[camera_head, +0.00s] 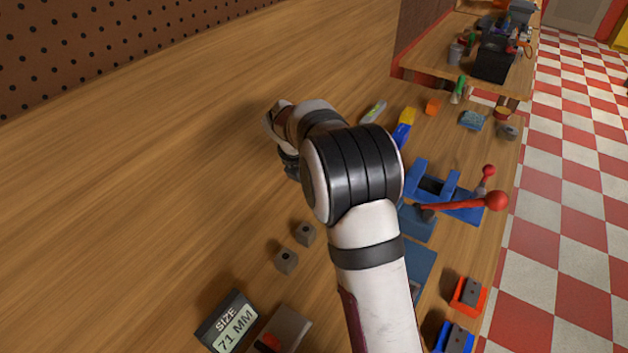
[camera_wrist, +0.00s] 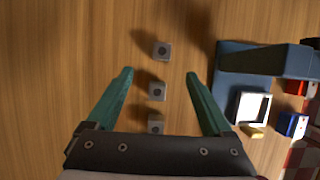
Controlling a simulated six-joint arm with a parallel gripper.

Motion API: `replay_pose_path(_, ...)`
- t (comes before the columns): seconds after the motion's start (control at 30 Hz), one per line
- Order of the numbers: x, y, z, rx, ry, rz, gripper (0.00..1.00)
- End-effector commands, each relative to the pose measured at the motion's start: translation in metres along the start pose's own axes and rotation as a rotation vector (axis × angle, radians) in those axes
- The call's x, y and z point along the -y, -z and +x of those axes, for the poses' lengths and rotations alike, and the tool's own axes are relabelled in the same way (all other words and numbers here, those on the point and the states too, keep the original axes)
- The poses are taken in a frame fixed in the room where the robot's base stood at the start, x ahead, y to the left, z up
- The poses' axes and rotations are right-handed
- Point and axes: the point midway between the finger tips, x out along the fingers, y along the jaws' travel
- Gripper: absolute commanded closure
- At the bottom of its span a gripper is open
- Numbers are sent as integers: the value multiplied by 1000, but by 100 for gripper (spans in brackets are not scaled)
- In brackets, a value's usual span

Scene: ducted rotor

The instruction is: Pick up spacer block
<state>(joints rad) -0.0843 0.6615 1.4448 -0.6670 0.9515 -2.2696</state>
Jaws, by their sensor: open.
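Three small grey blocks, each with a dark round hole in its top, stand in a column in the wrist view: a far block (camera_wrist: 161,50), a middle block (camera_wrist: 157,91) and a near block (camera_wrist: 155,127). I take these as the spacer blocks. My gripper (camera_wrist: 160,73) is open and empty, with its two teal fingers spread either side of the column. The middle block is between the fingers, and the far block is just beyond the tips. In the head view two grey blocks show, one (camera_head: 305,234) behind the other (camera_head: 286,261); my arm hides the fingers there.
A blue fixture (camera_head: 418,222) with a red-knobbed lever (camera_head: 470,203) stands right of my arm. A size sign reading 71 MM (camera_head: 230,322) is at the front. Orange (camera_head: 467,296) and blue (camera_head: 453,338) holders sit near the right edge. The table's left side is clear.

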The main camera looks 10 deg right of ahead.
Motion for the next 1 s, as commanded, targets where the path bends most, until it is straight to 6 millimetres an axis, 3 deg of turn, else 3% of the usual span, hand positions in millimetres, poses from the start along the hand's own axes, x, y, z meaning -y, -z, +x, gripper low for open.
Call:
replay_pose_path(0.3,1,2,84,-4,3,-5,15)
replay_pose_path(0.47,2,2,105,-3,2,-3,15)
replay_pose_path(0.63,6,6,139,-4,3,-2,15)
replay_pose_path(0.77,5,5,153,-2,0,-2,15)
replay_pose_path(0.97,5,5,153,-2,0,-2,15)
replay_pose_path(1.0,5,5,153,-2,0,-2,22)
